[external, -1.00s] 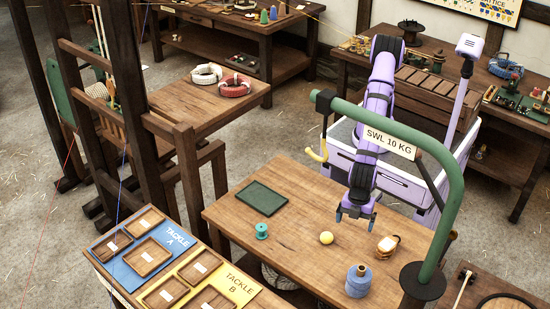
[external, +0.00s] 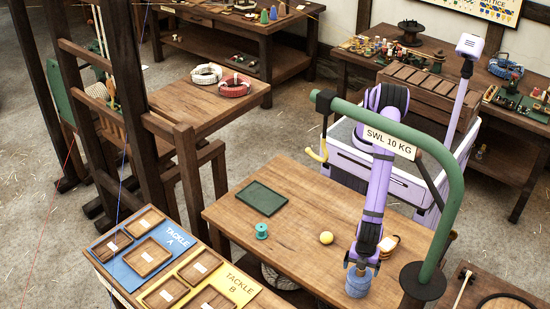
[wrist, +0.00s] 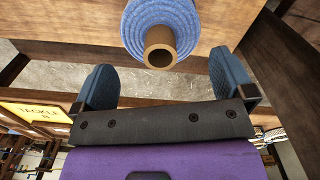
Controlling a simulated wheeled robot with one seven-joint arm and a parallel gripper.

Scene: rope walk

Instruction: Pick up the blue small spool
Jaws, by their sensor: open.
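The blue small spool (external: 358,284) stands upright near the front right of the wooden table (external: 285,225). In the wrist view its blue windings and brown hollow core (wrist: 160,46) show at the top centre, beyond the fingertips. My gripper (external: 360,265) is just above the spool in the external view. In the wrist view my gripper (wrist: 168,82) is open, with one dark blue finger at each side and nothing between them.
A tan and white object (external: 389,245) is close behind my gripper. The green crane post (external: 455,200) rises close at right.

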